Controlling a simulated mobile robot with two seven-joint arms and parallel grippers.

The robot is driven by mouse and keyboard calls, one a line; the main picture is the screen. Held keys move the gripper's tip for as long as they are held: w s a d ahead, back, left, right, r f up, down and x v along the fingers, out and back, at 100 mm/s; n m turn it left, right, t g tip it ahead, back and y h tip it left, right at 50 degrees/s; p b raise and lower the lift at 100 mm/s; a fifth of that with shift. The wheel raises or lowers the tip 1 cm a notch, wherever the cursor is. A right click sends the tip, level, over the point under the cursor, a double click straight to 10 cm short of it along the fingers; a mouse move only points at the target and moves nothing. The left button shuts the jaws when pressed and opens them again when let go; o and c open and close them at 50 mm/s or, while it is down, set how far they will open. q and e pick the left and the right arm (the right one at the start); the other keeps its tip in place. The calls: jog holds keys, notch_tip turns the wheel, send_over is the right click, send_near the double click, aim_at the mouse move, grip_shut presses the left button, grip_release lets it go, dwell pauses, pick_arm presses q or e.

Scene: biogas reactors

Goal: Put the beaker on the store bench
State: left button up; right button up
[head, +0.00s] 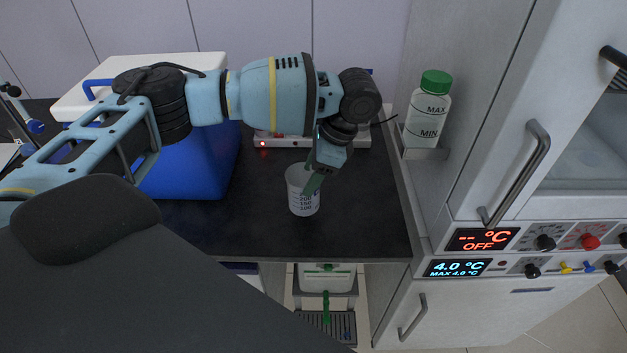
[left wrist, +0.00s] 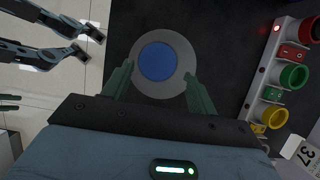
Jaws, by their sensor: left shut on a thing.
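The beaker (head: 303,201), white and translucent with printed volume marks, is upright at the front part of the dark bench top (head: 375,225). My left gripper (head: 314,182) reaches down at its rim, shut on it. In the left wrist view the green fingers (left wrist: 158,85) stand on either side of the round beaker (left wrist: 184,66), which has a blue disc at its middle. I cannot tell whether the base touches the bench.
A blue cool box (head: 190,165) with a white lid stands left. A green-capped bottle (head: 428,110) sits on a small shelf at right, beside a cabinet with handles and displays (head: 482,238). Bench right of the beaker is clear.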

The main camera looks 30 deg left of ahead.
pick_arm(q)
jog(key=shift+w+a+f, duration=0.15)
jog(key=shift+w+f, duration=0.15)
jog(key=shift+w, duration=0.1)
jog(key=shift+f, duration=1.45)
jog(key=shift+f, duration=0.15)
jog(key=o, duration=1.3)
jog(key=v, duration=1.2)
jog(key=shift+a, duration=0.1)
